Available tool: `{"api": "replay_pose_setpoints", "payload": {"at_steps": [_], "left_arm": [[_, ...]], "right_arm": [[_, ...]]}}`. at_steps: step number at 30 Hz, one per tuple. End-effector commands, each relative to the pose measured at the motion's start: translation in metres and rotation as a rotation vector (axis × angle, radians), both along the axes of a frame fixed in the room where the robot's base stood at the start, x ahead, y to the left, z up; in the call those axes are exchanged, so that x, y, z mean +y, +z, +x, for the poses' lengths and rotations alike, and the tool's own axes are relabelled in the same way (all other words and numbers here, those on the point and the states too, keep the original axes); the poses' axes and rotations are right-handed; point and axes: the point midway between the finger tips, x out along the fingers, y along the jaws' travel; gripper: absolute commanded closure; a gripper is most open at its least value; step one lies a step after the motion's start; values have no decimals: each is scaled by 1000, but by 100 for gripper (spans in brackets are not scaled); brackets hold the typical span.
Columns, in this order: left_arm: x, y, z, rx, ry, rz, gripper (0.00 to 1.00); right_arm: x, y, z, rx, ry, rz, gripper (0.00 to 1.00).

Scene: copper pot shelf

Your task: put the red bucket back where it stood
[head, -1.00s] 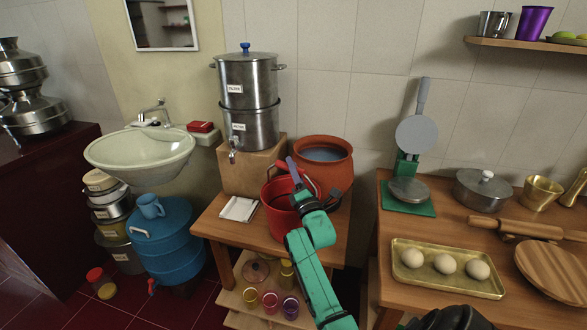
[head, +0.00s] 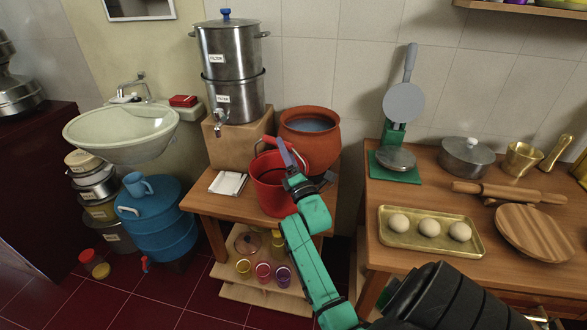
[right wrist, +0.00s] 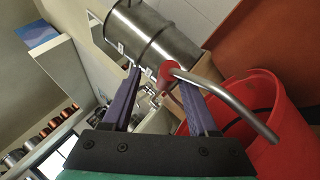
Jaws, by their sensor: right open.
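The red bucket (head: 268,192) stands upright on the small wooden table, in front of the clay pot. Its metal bail is raised, with a red grip (right wrist: 169,74) on it. My right gripper (head: 284,152) is above the bucket at the bail, in front of part of the bucket. In the right wrist view its two purple fingers (right wrist: 160,90) are apart, and the red grip lies near and between their tips. The bucket wall (right wrist: 285,100) shows at the right of that view. My left gripper is in neither view.
The steel water filter (head: 235,95) with its tap stands on a wooden block, left of the clay pot (head: 308,150). A white pad (head: 228,184) lies left of the bucket. Several cups stand on the shelf below. A counter with a dough tray (head: 470,241) is at the right.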

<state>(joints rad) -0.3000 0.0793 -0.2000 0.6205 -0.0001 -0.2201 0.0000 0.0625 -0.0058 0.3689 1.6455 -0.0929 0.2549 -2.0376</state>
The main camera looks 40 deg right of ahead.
Motion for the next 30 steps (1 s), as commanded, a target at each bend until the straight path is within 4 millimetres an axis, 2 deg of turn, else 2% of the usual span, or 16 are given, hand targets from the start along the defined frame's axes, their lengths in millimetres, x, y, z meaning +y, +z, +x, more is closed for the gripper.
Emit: {"api": "replay_pose_setpoints", "payload": {"at_steps": [6, 12, 30], "left_arm": [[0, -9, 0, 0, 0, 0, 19], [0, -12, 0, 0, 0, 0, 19], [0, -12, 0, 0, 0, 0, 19]], "right_arm": [[15, -20, -40, 3, -1, 0, 41], [23, -28, -63, 0, 0, 0, 41], [24, -28, -66, -1, 0, 0, 41]]}}
